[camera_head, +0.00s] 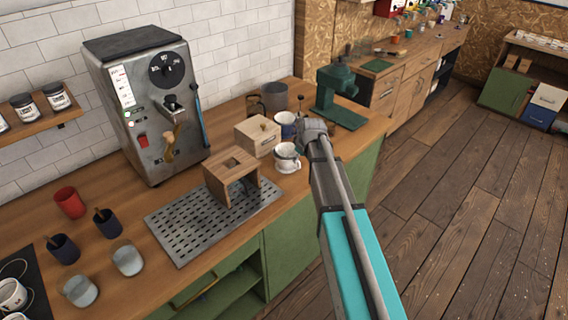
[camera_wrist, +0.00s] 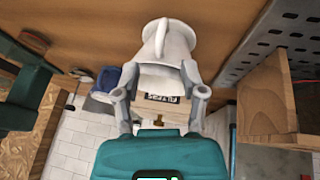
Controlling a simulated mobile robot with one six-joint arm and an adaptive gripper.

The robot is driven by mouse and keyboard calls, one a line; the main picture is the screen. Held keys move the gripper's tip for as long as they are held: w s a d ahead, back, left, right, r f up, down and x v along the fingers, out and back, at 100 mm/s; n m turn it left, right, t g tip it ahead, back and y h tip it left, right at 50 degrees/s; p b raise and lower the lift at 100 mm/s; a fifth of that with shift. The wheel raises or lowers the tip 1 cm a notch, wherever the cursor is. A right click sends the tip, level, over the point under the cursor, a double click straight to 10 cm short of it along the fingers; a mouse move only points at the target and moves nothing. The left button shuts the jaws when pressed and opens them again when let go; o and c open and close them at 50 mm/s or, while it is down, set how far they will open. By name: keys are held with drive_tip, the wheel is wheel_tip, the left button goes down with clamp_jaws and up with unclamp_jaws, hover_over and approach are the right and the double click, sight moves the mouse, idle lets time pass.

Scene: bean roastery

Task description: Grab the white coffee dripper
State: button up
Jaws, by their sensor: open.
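The white coffee dripper (camera_head: 286,158) stands on the wooden counter, right of the perforated metal tray. In the wrist view the dripper (camera_wrist: 168,45) fills the space ahead of my gripper (camera_wrist: 158,72), with its handle facing the camera's upper side. My gripper (camera_head: 309,136) is open, close to the dripper's right side in the head view. Its two fingers show on either side of the dripper's near part in the wrist view. I cannot tell whether they touch it.
A wooden filter box (camera_head: 257,136) and a blue cup (camera_head: 286,124) stand close behind the dripper. A wooden stand (camera_head: 232,178) sits on the metal tray (camera_head: 181,235) to the left. A green grinder (camera_head: 339,98) stands at the counter's far right end. The floor at right is clear.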

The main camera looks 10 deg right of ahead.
drive_tip(key=shift+b+x, duration=2.2)
drive_tip(key=shift+x, duration=0.4)
drive_tip(key=shift+a+r, duration=0.1)
drive_tip(key=shift+c, duration=0.3)
clamp_jaws()
